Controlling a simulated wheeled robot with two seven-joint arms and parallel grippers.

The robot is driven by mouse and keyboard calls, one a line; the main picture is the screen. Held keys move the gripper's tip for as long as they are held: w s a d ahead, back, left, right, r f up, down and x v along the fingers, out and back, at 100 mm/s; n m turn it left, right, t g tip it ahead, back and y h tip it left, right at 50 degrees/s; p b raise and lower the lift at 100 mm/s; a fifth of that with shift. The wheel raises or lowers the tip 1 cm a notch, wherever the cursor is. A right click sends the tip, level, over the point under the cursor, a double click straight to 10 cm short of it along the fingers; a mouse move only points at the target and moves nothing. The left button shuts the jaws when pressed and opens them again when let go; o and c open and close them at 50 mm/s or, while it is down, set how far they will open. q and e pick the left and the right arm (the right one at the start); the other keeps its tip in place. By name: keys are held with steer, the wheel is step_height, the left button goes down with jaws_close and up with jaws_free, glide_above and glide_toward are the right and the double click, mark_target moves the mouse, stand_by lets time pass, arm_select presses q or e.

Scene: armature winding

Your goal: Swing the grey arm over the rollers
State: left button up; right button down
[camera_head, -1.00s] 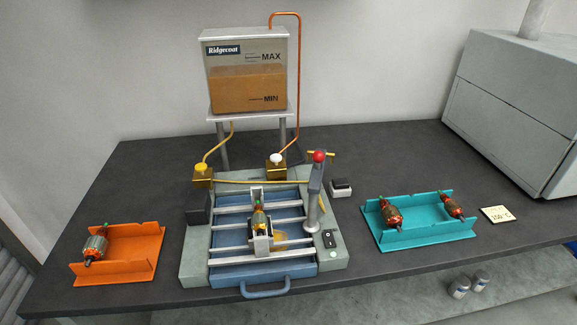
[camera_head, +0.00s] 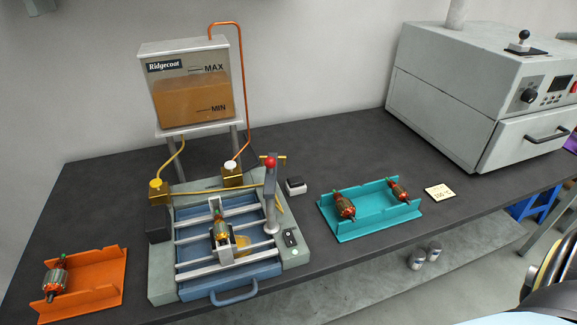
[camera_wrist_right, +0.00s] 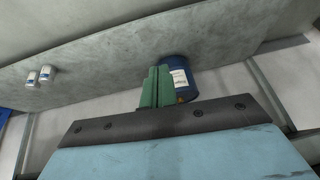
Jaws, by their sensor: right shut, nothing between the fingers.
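The grey arm (camera_head: 271,192) is on its post at the right side of the winding fixture, with a red knob (camera_head: 270,161) at its far end. It points toward the back, beside the rollers and not over them. The silver rollers (camera_head: 196,235) lie across the blue tray (camera_head: 240,270). An armature (camera_head: 221,229) sits in the middle among them. My right gripper (camera_wrist_right: 155,87) shows its green fingers together, empty, in the right wrist view, away from the grey arm. My left gripper is out of view.
An orange tray (camera_head: 100,268) with one armature is at left. A teal tray (camera_head: 372,226) with two armatures is at right. A tank (camera_head: 190,85) stands behind on legs, with tubes to the fixture. A grey oven (camera_head: 450,100) is at back right. A blue can (camera_wrist_right: 178,78) shows below.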

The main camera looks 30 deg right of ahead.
mark_target(271, 166)
steer(key=w+r+m+t+p, duration=0.1)
steer(key=w+r, duration=0.2)
steer(key=r, duration=0.4)
steer(key=w+r+m+t+p, duration=0.1)
steer(key=w+r, duration=0.3)
steer(key=r, duration=0.3)
steer(key=w+r+m+t+p, duration=0.1)
steer(key=w+r, duration=0.2)
steer(key=r, duration=0.5)
steer(key=shift+w+d+m+t, duration=0.15)
steer(key=shift+d+m+t, duration=0.15)
steer(key=shift+t, duration=0.1)
steer(key=w+d+r+m+t+y, duration=0.1)
steer(key=w+d+r+m+t, duration=0.1)
steer(key=r, duration=0.3)
steer(key=w+d+r+m+t+y+p, duration=0.1)
steer(key=w+d+r+m+t, duration=0.2)
steer(key=r, duration=0.3)
steer(key=w+d+r+m+t+y, duration=0.2)
steer(key=w+d+r+m+t, duration=0.1)
steer(key=w+d+r+m, duration=0.1)
steer(key=shift+r+m, duration=0.3)
steer(key=shift+r, duration=0.55)
steer(key=shift+w+a, duration=0.1)
steer(key=a+p+x, duration=0.1)
steer(key=a+x, duration=0.1)
steer(key=x, duration=1)
steer(key=shift+a+r, duration=0.15)
steer(key=shift+a, duration=0.2)
